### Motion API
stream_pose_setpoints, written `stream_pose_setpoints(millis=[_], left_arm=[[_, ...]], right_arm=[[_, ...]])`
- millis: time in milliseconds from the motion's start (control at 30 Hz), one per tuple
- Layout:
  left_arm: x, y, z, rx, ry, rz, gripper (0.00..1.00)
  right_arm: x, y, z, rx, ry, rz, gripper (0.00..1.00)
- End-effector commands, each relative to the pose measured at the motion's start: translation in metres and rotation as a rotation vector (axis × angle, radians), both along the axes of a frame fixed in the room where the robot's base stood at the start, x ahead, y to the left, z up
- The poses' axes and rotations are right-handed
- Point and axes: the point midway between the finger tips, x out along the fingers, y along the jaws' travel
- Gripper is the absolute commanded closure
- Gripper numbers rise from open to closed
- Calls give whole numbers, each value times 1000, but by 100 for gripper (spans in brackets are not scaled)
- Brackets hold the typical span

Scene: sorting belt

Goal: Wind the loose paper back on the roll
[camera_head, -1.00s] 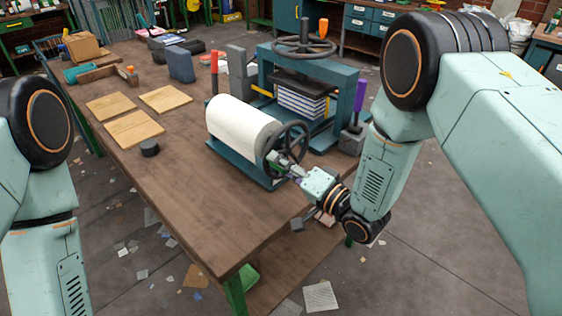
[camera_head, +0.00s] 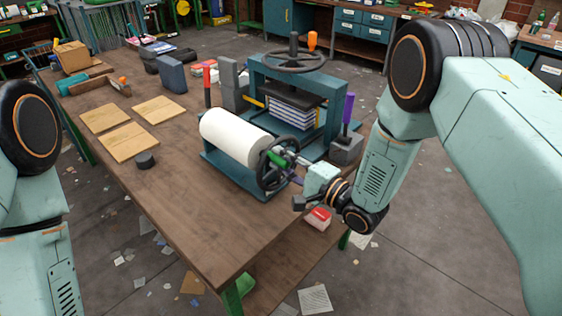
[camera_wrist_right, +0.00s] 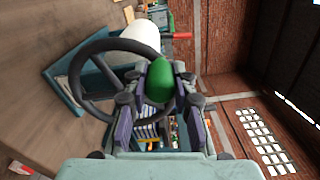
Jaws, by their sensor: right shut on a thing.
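The white paper roll (camera_head: 235,137) lies in a blue-green stand (camera_head: 232,178) on the wooden table. Its near end also shows in the right wrist view (camera_wrist_right: 140,38). No loose tail of paper shows from these angles. A black spoked wheel (camera_head: 262,182) is at the roll's right end and carries a green handle (camera_head: 284,157). My right gripper (camera_head: 289,161) is shut on this handle, at the wheel's upper right. In the right wrist view the fingers sit either side of the green handle (camera_wrist_right: 176,82). My left arm shows at the left edge; its gripper is out of frame.
A blue-green press (camera_head: 330,105) with a stack inside stands close behind the roll. A purple-handled tool in a grey block (camera_head: 346,148) is beside it. The table's front is clear.

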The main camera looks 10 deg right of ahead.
Motion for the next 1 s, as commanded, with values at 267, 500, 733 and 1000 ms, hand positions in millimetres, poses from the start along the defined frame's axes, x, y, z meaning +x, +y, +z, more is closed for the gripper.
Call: stream_pose_setpoints(millis=[267,500,733,1000], left_arm=[[0,0,1,0,0,0,100],[0,0,1,0,0,0,100],[0,0,1,0,0,0,100],[0,0,1,0,0,0,100]], right_arm=[[1,-1,2,14,7,-1,100],[2,-1,2,13,6,-1,100],[1,-1,1,13,8,-1,55],[1,-1,1,12,9,-1,51]])
